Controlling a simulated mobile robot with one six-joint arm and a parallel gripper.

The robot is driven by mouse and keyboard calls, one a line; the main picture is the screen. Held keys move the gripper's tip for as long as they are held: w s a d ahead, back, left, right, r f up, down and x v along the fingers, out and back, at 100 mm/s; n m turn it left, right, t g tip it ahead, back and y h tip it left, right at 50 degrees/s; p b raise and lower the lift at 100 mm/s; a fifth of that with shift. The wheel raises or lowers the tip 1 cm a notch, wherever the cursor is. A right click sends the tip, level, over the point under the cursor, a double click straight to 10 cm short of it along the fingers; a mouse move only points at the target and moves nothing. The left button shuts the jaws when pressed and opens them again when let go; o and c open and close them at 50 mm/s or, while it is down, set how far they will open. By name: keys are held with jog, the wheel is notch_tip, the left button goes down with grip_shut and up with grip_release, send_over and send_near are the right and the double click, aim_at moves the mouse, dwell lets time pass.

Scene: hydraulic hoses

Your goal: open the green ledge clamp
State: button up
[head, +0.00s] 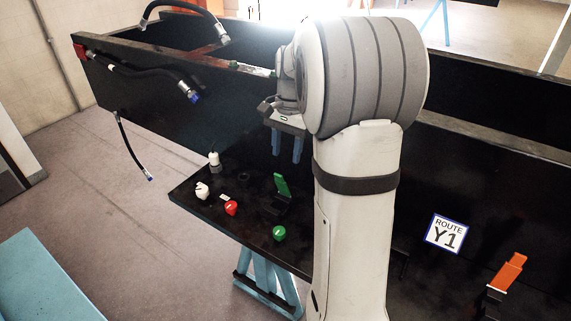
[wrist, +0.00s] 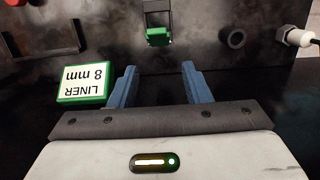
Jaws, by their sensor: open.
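The green ledge clamp (head: 281,186) is on the dark ledge, its green lever tilted up from a black base. In the wrist view, a green piece in a black bracket, seemingly this clamp (wrist: 158,36), lies ahead of the fingertips, roughly midway between them. My gripper (head: 286,156) hangs above and behind the clamp in the head view, its blue fingers pointing down. The wrist view shows the same gripper (wrist: 158,69) with its fingers apart and nothing between them. The fingers are clear of the clamp.
A red knob (head: 231,208), a green knob (head: 279,233) and a white knob (head: 202,190) stand on the ledge. A white fitting (head: 214,161) is near the wall. A green "LINER 8 mm" block (wrist: 84,88) is beside the left finger. An orange clamp (head: 508,272) is far right.

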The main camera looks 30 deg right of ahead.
notch_tip(320, 180, up, 2)
jog(key=shift+w+d+r, duration=0.1)
jog(key=shift+c, duration=0.3)
